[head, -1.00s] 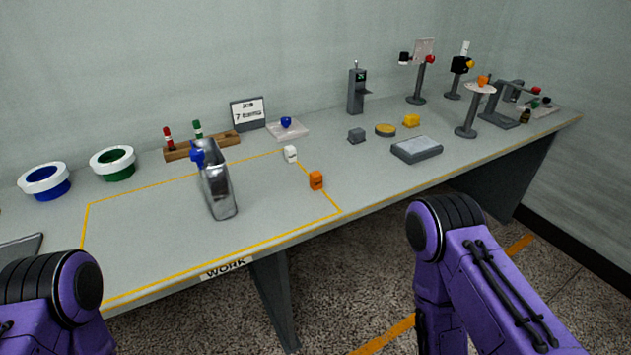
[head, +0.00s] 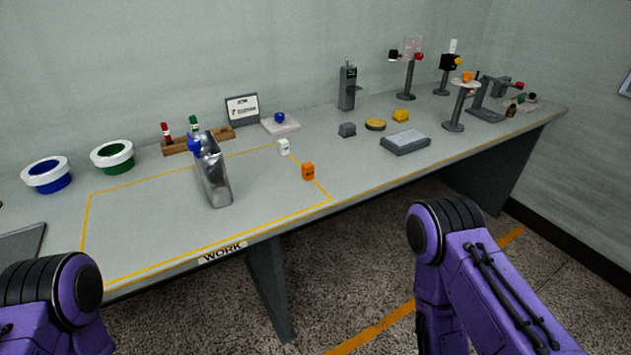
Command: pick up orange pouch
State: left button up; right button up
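A small orange block-like item (head: 308,172) with a dark mark on its front stands on the table, by the right side of the yellow work outline. It is the only orange thing near the work area, and I cannot tell whether it is a pouch. A silver, pouch-like container (head: 215,178) with a blue cap stands upright inside the outline. A small white item (head: 284,147) stands just behind the orange one. Only purple links of my two arms show at the bottom left and right. Both grippers are out of view.
The grey table (head: 150,225) has free room left of the silver container. Blue (head: 47,175) and green (head: 113,157) white-rimmed bowls stand at the left. A wooden rack (head: 180,147), a sign (head: 242,108) and a grey device (head: 348,88) stand behind. Several stands are at the right.

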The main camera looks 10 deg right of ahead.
aim_at(308, 168)
jog(key=k, duration=1.1)
jog(key=z, duration=0.7)
jog(key=i, duration=0.8)
jog(key=z, duration=0.4)
jog(key=i, duration=0.95)
jog(key=u, duration=0.4)
